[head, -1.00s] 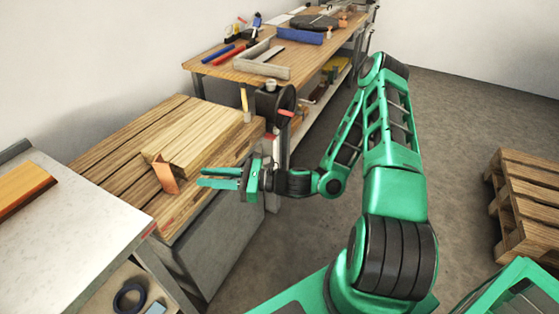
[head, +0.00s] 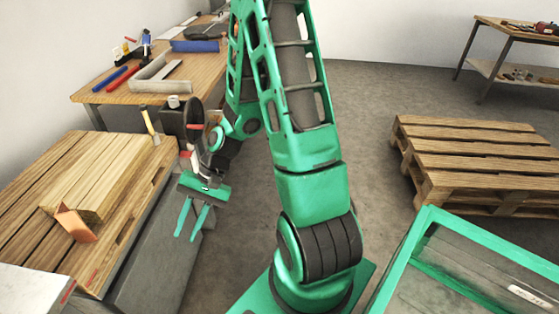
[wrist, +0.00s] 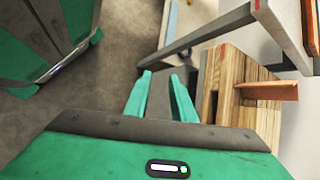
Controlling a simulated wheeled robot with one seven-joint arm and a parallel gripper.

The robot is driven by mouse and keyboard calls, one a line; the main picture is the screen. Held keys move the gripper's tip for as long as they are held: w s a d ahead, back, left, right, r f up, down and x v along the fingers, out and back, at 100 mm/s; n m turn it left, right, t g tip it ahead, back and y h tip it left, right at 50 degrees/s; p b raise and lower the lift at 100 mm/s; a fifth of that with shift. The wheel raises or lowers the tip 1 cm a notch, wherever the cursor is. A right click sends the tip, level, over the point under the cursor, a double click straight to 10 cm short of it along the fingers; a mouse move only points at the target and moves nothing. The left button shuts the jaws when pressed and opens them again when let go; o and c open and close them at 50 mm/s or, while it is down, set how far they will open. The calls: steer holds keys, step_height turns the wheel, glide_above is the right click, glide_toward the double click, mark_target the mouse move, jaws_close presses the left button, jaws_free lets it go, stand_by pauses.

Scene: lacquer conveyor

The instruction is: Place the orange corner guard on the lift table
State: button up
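The orange corner guard (head: 74,222) is a small folded piece standing against the near end of a light wooden block (head: 105,175) on a slatted wooden top (head: 115,235). It also shows in the wrist view (wrist: 268,91) at the right, beside the wood. A grey body (head: 165,265) sits under the slatted top; I cannot tell whether this is the lift table. My gripper (head: 187,237) is open and empty, to the right of the corner guard and apart from it, over the grey body's side. Its two spread fingers show in the wrist view (wrist: 161,77).
A light grey table (head: 30,285) is at the lower left. A workbench (head: 95,93) with tools stands behind. An upright post with a dark round part (head: 182,118) is close behind my gripper.

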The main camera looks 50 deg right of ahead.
steer(key=s+d+r+n+h, duration=0.2)
steer(key=s+d+r+h, duration=0.15)
steer(key=d, duration=0.35)
steer(key=s+d+r+n+h, duration=0.1)
steer(key=s+d+r+h, duration=0.15)
steer(key=d+r, duration=0.35)
steer(key=s+d+r+h, duration=0.2)
steer(key=s+d+r, duration=0.5)
steer(key=s+r, duration=0.3)
steer(key=shift+s, duration=0.45)
steer(key=shift+r, duration=0.1)
